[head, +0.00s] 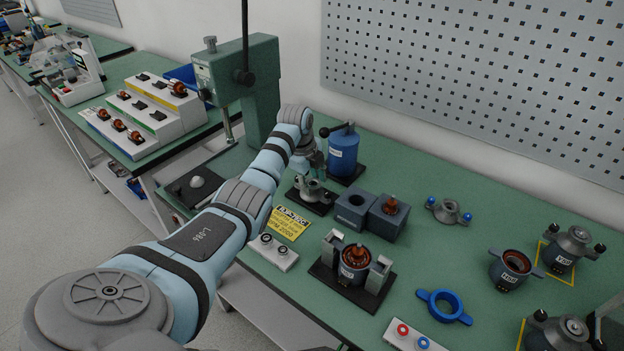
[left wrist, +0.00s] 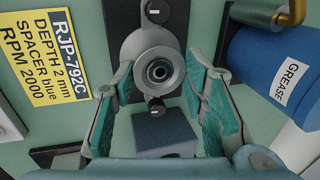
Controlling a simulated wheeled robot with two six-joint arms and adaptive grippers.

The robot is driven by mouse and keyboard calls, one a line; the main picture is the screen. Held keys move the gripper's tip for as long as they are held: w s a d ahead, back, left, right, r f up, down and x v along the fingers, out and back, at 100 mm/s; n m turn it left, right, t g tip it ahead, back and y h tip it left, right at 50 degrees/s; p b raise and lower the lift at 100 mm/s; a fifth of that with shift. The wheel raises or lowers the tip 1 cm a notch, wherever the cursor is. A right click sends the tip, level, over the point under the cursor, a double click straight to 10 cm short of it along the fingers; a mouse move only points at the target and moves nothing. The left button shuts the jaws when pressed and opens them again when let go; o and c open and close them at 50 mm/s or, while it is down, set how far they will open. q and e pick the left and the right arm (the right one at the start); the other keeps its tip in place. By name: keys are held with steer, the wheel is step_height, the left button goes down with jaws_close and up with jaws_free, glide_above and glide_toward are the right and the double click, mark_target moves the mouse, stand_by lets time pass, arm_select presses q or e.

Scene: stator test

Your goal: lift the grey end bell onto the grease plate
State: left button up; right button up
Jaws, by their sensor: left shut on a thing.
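The grey end bell (head: 312,190), a flanged ring with a central bore and black knobs, is over a small black plate (head: 299,204) beside the blue grease pot (head: 343,152). I take this plate to be the grease plate. My left gripper (head: 314,174) reaches down to the end bell and is shut on it. In the left wrist view, the teal finger pads (left wrist: 158,76) stand on either side of the end bell (left wrist: 160,47). The black plate (left wrist: 118,12) shows behind it. I cannot tell whether the bell touches the plate. My right gripper is not in view.
Dark grey blocks (head: 352,207) stand close to the right of the plate. A yellow label card (head: 292,222) lies to the left. A green press (head: 262,80) stands behind my left arm. Another grey end bell with blue knobs (head: 448,211) lies farther right, with clear table around it.

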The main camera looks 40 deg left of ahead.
arm_select(q)
steer(key=o, duration=1.3)
steer(key=v, duration=1.2)
steer(key=shift+d, duration=0.1)
